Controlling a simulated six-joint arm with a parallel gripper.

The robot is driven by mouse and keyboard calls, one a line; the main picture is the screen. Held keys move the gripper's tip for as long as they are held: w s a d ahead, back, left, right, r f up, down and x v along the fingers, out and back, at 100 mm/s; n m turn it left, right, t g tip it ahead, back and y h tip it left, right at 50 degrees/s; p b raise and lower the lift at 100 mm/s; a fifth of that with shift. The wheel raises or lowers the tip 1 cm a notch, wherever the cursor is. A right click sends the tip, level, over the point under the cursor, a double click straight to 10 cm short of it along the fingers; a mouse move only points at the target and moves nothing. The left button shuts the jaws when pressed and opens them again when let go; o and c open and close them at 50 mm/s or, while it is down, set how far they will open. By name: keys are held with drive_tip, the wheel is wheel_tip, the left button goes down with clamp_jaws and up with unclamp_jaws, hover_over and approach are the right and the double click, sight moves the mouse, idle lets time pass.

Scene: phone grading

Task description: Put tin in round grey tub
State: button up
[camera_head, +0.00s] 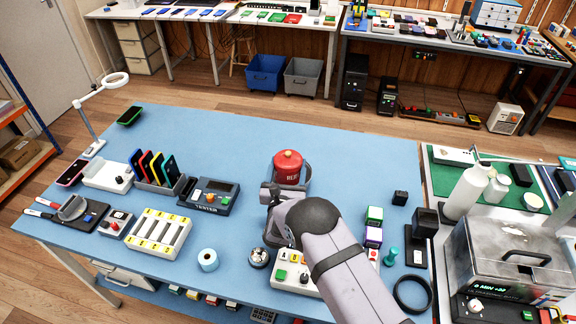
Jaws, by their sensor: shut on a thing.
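The red tin (288,163) with white lettering is upright near the middle of the blue table. My gripper (279,186) is at the tin's lower front and shut on it; the fingertips are mostly hidden. A grey rounded rim (307,177), which looks like the round grey tub, shows just right of the tin. The tin and my arm hide most of it. I cannot tell whether the tin is inside the tub, above it or in front of it.
A black tester (212,195) and a rack of phones (158,173) stand to the left. Small boxes (374,215) stand at right. The table behind the tin is clear.

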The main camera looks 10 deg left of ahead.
drive_tip(key=shift+f+b, duration=0.25)
drive_tip(key=shift+b, duration=0.15)
drive_tip(key=o, duration=1.2)
drive_tip(key=shift+c, duration=0.2)
drive_tip(key=shift+r, duration=0.1)
drive_tip(key=shift+r+p, duration=0.15)
drive_tip(key=shift+p, duration=0.2)
drive_tip(key=s+d+b, duration=0.1)
drive_tip(key=s+b, duration=0.2)
drive_tip(key=s, duration=0.9)
drive_tip(key=shift+d, duration=0.15)
